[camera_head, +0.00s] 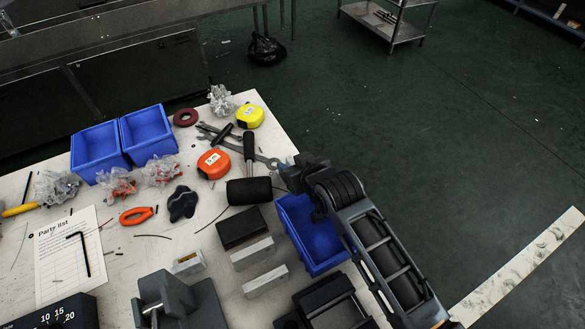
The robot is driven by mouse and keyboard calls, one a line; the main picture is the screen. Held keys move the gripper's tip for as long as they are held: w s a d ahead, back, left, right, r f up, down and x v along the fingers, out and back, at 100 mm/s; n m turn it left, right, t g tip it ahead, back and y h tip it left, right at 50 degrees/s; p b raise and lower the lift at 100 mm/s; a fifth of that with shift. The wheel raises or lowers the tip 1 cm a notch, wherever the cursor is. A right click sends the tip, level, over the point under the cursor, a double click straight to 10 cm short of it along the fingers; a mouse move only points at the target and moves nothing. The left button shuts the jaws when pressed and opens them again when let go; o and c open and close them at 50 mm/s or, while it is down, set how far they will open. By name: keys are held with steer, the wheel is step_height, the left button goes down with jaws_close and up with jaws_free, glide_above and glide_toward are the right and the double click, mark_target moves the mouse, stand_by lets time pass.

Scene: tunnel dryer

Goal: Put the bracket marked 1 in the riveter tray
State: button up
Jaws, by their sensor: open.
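A blue tray (290,228) is at the right, partly hidden by my arm. I cannot tell which tray is the riveter's.
Two blue bins (98,148) (149,135) stand at the back left. A grey vise-like tool (175,302) is at the front. A black block (241,227), tape measures (213,164) (249,116) and a parts list (66,255) lie on the crowded white table (185,222).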

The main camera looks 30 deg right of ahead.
steer(key=shift+c, duration=0.5)
jaws_close()
